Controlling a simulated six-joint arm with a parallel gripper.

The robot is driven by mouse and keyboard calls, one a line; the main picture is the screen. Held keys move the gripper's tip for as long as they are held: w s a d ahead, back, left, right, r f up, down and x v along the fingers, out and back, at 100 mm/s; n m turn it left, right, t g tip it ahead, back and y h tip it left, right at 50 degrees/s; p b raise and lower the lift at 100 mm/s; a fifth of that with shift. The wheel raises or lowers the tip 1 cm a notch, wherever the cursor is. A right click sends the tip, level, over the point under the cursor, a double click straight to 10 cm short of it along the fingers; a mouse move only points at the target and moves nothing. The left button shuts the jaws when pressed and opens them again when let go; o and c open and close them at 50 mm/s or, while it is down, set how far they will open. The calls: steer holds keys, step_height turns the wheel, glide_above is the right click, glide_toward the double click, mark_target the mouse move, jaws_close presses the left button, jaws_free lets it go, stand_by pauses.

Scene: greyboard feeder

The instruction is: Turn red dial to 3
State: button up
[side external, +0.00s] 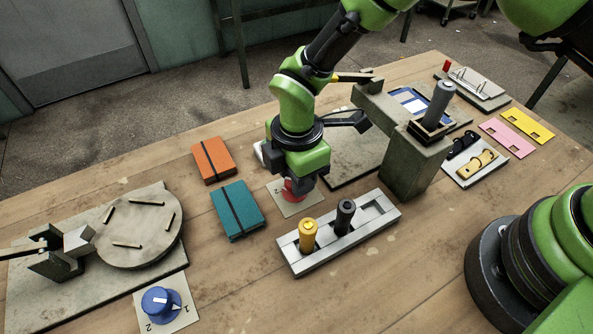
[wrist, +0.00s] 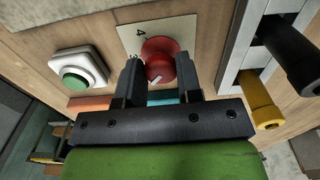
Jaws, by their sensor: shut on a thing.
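The red dial (wrist: 161,56) sits on a pale square plate (wrist: 133,39) in the wrist view. It has a white pointer line, directed down and to the left in that view. A "4" shows at the plate's top; other marks by the left finger are partly hidden. My gripper (wrist: 161,75) has its two dark fingers on either side of the dial and is shut on it. In the side view the red dial (side external: 294,190) is mostly hidden under my gripper (side external: 297,180), and a "2" shows on its plate (side external: 283,203).
A green button in a white housing (wrist: 78,76) stands beside the dial plate. A grey holder (side external: 340,242) with a yellow and a black peg stands close by. Orange (side external: 213,160) and teal (side external: 237,209) notebooks lie left. A blue dial (side external: 160,301) is at front left.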

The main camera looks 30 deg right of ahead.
steer(key=m, duration=0.4)
steer(key=shift+m, duration=0.3)
steer(key=shift+s+m, duration=0.15)
steer(key=shift+m, duration=2.15)
steer(key=shift+a, duration=0.1)
steer(key=o, duration=0.9)
steer(key=shift+o, duration=0.2)
step_height(320, 180, up, 10)
